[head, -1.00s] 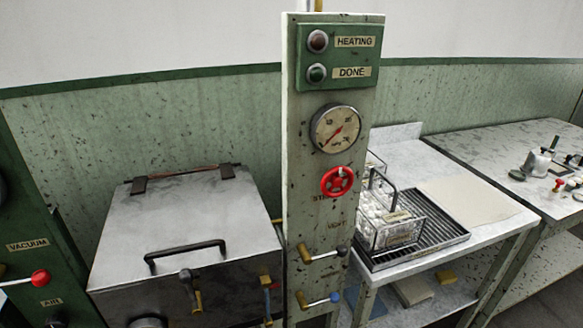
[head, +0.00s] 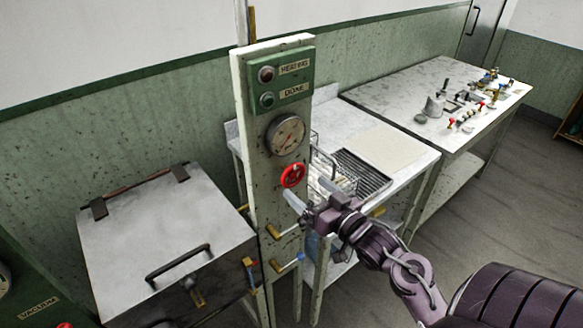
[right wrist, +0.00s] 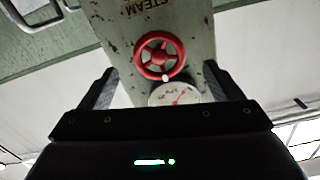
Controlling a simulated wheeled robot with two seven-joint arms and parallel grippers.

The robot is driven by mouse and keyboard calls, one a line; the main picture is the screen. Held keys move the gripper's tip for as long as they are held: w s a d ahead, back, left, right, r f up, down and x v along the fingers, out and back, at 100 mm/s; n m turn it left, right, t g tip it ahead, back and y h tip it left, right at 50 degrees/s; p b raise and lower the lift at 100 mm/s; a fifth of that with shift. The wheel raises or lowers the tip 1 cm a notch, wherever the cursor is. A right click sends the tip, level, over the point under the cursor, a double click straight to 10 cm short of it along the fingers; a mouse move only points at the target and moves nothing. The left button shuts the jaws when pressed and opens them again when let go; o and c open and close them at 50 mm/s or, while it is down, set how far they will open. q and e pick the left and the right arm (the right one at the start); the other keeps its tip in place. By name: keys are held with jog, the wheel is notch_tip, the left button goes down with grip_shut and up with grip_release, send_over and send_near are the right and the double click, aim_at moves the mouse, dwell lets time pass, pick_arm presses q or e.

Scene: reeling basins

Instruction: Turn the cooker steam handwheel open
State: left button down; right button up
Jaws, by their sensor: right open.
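The red steam handwheel (head: 292,175) is mounted on the speckled control post (head: 262,215), below a round pressure gauge (head: 285,135). My right gripper (head: 309,194) is open and empty, just below and to the right of the wheel in the head view. In the right wrist view the handwheel (right wrist: 159,56) shows between the two spread fingers, apart from them, with the STEAM label beside it and part of the gauge (right wrist: 174,95). My left gripper is not in view.
Brass levers (head: 285,232) stick out of the post below the wheel. A metal-lidded cooker (head: 150,225) stands at left. At right, a bench holds a wire basket on a ribbed tray (head: 362,172). A further table (head: 400,90) carries small fittings.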

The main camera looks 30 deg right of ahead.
aim_at(295, 178)
jog(key=w+p, duration=0.2)
jog(key=w, duration=0.4)
jog(key=shift+w+a, duration=0.15)
jog(key=shift+a, duration=0.05)
jog(key=shift+w+a+f, duration=0.1)
jog(key=shift+w, duration=0.35)
jog(key=shift+c, duration=0.4)
jog(key=c, duration=0.9)
